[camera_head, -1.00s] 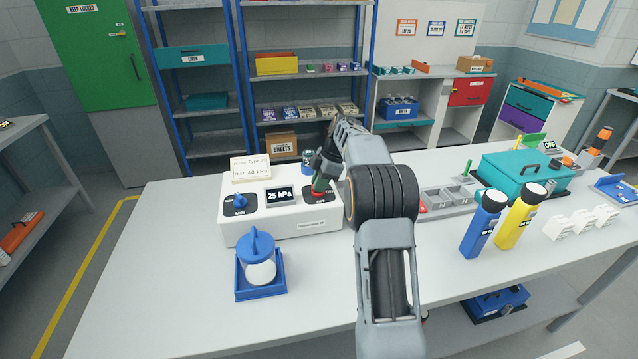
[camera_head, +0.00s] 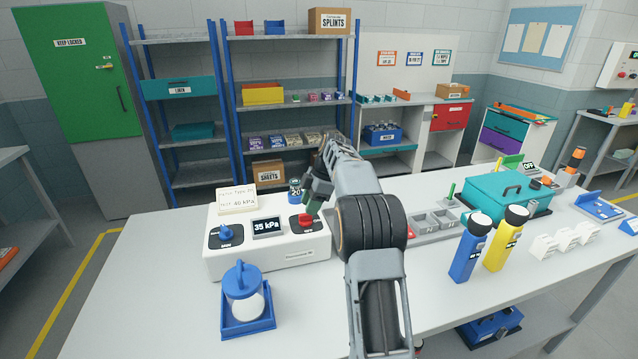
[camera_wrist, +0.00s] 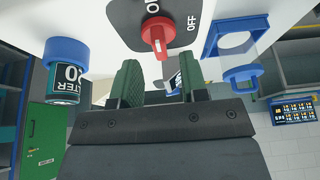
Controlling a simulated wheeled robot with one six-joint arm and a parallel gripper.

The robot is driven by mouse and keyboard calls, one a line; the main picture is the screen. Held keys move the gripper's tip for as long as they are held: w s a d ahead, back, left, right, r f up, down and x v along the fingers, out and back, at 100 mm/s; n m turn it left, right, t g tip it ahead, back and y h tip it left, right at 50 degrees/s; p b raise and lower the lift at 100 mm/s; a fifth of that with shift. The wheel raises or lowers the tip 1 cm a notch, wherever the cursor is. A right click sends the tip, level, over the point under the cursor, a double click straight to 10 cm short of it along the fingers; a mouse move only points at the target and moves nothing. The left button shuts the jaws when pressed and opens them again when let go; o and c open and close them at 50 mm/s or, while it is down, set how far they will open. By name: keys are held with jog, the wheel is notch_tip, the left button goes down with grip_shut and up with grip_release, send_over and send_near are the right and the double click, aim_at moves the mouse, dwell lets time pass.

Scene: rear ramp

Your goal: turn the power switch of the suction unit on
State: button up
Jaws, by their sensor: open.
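The white suction unit (camera_head: 262,262) stands on the bench. Its red power switch (camera_head: 305,221) sits on a dark plate at its right end; it also shows in the wrist view (camera_wrist: 155,35), with ON and OFF lettering beside it. I cannot tell surely which mark it points to. The display (camera_head: 266,228) reads 35 kPa. A blue knob (camera_head: 225,232) is at the left end. My gripper (camera_head: 312,204) is just above the red switch. In the wrist view its green fingers (camera_wrist: 157,75) are apart and empty, with the switch just beyond the tips.
A card (camera_head: 237,199) reading 40 kPa stands behind the unit. A blue-lidded jar (camera_head: 243,292) stands in front, a labelled blue canister (camera_head: 295,190) behind. Blue (camera_head: 470,247) and yellow (camera_head: 505,238) bottles and a teal case (camera_head: 508,197) are to the right.

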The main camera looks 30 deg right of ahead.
jog(key=p+v, duration=0.1)
jog(key=v, duration=0.9)
jog(key=shift+p, duration=0.4)
jog(key=shift+d+r, duration=0.1)
jog(key=shift+r, duration=0.05)
